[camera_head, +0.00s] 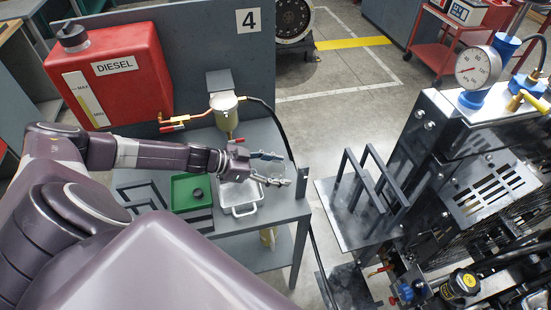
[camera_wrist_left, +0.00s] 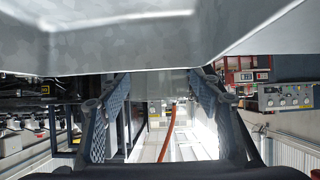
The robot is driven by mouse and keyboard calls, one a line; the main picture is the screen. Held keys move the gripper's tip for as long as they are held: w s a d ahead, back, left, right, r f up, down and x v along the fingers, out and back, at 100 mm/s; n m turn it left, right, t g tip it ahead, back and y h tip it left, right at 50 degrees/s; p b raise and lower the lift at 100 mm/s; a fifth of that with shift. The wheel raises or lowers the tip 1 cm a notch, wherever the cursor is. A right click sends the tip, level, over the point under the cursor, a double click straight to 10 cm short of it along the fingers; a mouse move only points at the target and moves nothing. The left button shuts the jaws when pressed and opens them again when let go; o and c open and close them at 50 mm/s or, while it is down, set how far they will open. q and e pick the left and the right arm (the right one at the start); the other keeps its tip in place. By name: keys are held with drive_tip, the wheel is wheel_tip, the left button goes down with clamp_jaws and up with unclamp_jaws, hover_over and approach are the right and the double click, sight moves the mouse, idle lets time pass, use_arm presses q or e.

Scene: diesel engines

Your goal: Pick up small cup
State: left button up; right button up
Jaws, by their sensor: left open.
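No small cup can be made out for certain. A small yellowish vessel (camera_head: 268,236), partly hidden by the grey table, shows below the tabletop and may be a cup. My right gripper is not in view.
A green tray (camera_head: 181,205) with a small black round piece lies left of the white tray. A red diesel tank (camera_head: 125,85) stands back left. The engine stand (camera_head: 460,150) is at right.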

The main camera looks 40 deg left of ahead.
sight(290, 177)
use_arm(q)
drive_tip(key=p+x, duration=0.1)
drive_tip(key=x, duration=0.3)
drive_tip(key=shift+d, duration=0.2)
drive_tip(key=c, duration=1)
drive_tip(key=shift+c, duration=0.7)
